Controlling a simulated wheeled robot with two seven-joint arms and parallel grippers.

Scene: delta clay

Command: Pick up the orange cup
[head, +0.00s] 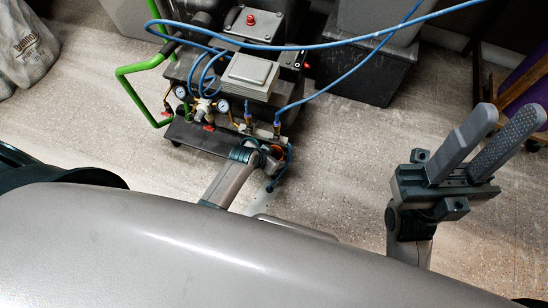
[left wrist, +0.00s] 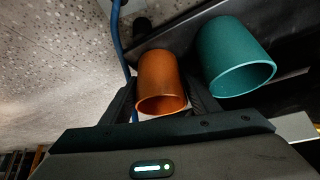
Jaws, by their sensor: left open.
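The orange cup (left wrist: 161,80) is in the left wrist view, between the two dark fingers of my left gripper (left wrist: 163,88). The fingers are open on either side of it; whether they touch it is unclear. In the head view, my left gripper (head: 273,163) is at the front edge of the machine, mostly hidden by its own wrist, with a small bit of orange beside it. My right gripper (head: 490,148) is open and empty at the right of the head view, its fingers apart.
A teal cup (left wrist: 237,58) stands close to the right of the orange cup. A machine (head: 235,85) with gauges, blue hoses (head: 330,45) and a green pipe (head: 128,80) is behind. A dark bin (head: 368,75) is right of it. Speckled floor (head: 335,150) is clear between my arms.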

